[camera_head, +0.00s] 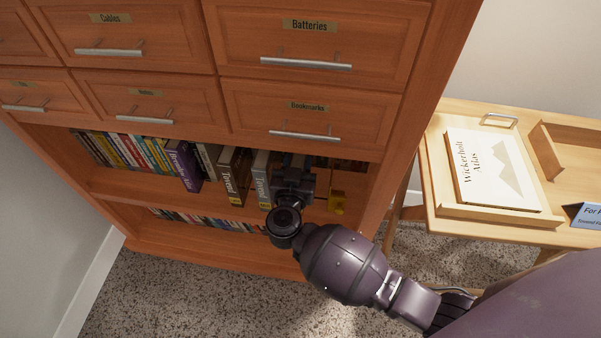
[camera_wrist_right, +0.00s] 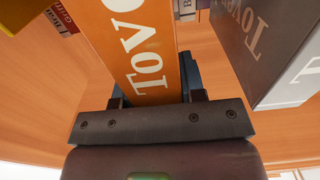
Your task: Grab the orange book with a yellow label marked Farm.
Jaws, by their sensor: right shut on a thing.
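An orange book (camera_wrist_right: 138,50) with large white letters starting "Tov" fills the middle of the right wrist view. My right gripper (camera_wrist_right: 155,98) is shut on it, one finger on each side of its spine. The part of the spine that could carry a yellow Farm label is out of sight. In the head view my right gripper (camera_head: 293,183) is at the upper shelf of the bookcase, and the held book is hidden behind it. My left gripper is not in view.
A grey book (camera_wrist_right: 266,40) stands close beside the orange one. Other books (camera_head: 233,175) stand to the left on the shelf (camera_head: 115,183). A yellow object (camera_head: 337,201) is to the right. Drawers (camera_head: 310,107) are above. A wooden tray table (camera_head: 437,190) with an atlas (camera_head: 490,172) stands at right.

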